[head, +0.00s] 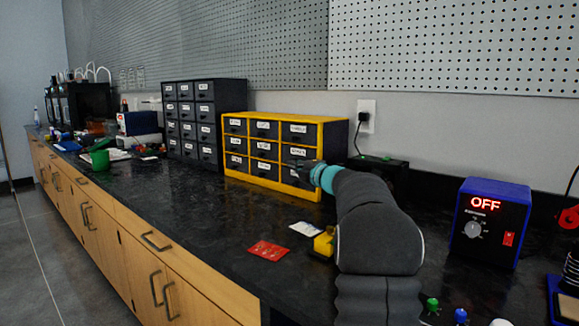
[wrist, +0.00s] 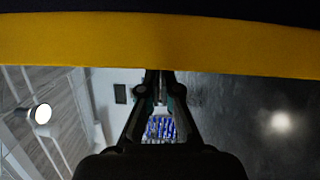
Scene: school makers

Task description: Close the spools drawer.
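The yellow-framed cabinet (head: 272,186) stands on the black worktop against the wall. It has three columns of dark drawers with white labels, too small to read, so I cannot tell which is the spools drawer. No drawer visibly stands out, but my arm hides part of the lower right. My gripper (head: 298,170) is at the cabinet's lower right front. In the wrist view, my gripper (wrist: 157,78) has its fingertips together with nothing seen between them. A yellow band (wrist: 160,38), which looks like the cabinet's frame, crosses just beyond the tips; contact is unclear.
A dark drawer cabinet (head: 190,164) stands left of the yellow one. A blue box reading OFF (head: 490,222) is at the right. A red card (head: 268,251), a white card (head: 305,229) and a yellow object (head: 324,243) lie in front. The worktop at front left is mostly clear.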

